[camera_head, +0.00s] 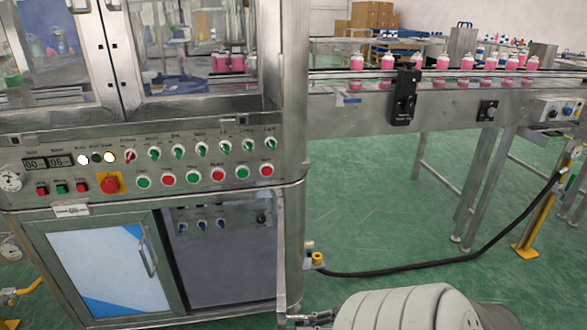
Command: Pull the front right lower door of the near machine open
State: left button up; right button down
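The near machine (150,185) fills the left side. Its lower right bay is uncovered and shows a grey inner panel (228,262) with blue knobs. The front right lower door (281,250) appears as a narrow strip seen almost edge-on at the bay's right side, so it stands swung outward. My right gripper (308,320) is at the bottom edge, just right of the door's lower end. It is small and partly cut off, and I cannot tell whether it touches the door or its handle. My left gripper is not in view.
The lower left door (105,268) is closed, with a handle on its right side. A conveyor (440,95) carrying pink bottles runs right. A black cable (420,268) crosses the green floor to a yellow-footed post (540,220). Floor beneath the conveyor is largely clear.

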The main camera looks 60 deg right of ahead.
jog(key=shift+s+d, duration=0.15)
jog(key=shift+s, duration=0.05)
jog(key=c, duration=1.5)
grip_release()
jog(key=shift+d, duration=0.1)
jog(key=v, duration=1.1)
jog(key=shift+s+d, duration=0.2)
jog(key=shift+s, duration=0.15)
